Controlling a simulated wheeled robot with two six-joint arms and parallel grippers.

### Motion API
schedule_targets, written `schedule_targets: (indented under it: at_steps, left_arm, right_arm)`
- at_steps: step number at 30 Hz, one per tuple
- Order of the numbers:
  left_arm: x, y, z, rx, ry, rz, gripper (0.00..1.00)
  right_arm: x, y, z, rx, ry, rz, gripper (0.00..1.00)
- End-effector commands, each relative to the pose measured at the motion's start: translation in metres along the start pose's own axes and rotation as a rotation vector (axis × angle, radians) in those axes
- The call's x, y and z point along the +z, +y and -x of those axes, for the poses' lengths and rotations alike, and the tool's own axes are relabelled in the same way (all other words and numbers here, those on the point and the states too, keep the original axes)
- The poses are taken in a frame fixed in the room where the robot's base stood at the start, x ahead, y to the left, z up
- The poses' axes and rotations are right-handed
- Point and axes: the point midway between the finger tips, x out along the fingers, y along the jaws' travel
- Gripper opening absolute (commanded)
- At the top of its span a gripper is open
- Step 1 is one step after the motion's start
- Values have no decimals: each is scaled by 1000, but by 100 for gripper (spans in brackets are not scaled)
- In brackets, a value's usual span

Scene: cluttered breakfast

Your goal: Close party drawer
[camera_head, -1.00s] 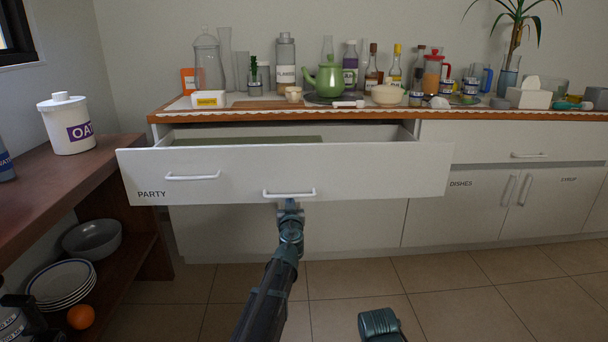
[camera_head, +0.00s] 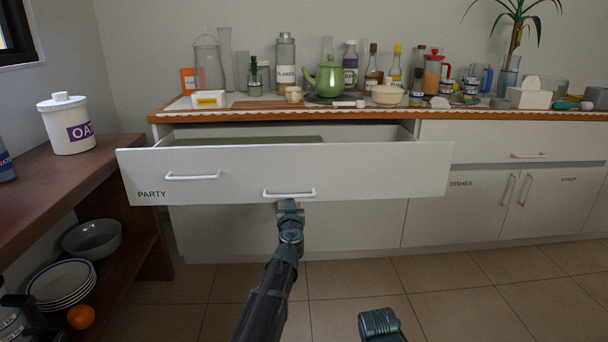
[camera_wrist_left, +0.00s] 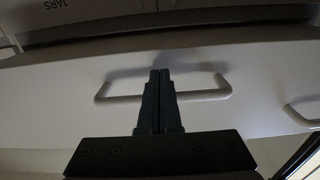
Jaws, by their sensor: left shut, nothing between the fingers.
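The PARTY drawer (camera_head: 228,191) is white and stands pulled out below the counter, with its inside partly visible from above. Its front has two white bar handles, a left handle (camera_head: 192,177) and a right handle (camera_head: 289,193). My left gripper (camera_head: 289,203) is at the drawer front, just below the right handle. In the left wrist view my left gripper (camera_wrist_left: 160,75) is shut, its fingers crossing in front of the handle bar (camera_wrist_left: 205,95); nothing shows between them. Whether the fingertips touch the drawer front is unclear. My right gripper is not clearly in view.
The counter (camera_head: 270,115) above holds a green teapot (camera_head: 328,77), jars and bottles. A brown shelf (camera_head: 70,180) with a white oats canister (camera_head: 68,125) stands at the left, close to the drawer's left end. Tiled floor (camera_head: 440,300) in front is clear.

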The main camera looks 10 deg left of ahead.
Motion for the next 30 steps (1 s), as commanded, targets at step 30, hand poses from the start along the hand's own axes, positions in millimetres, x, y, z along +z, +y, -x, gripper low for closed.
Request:
schedule_targets:
  at_steps: [30]
  left_arm:
    - [0, 0, -20, 0, 0, 0, 0]
  right_arm:
    - [0, 0, 0, 0, 0, 0, 57]
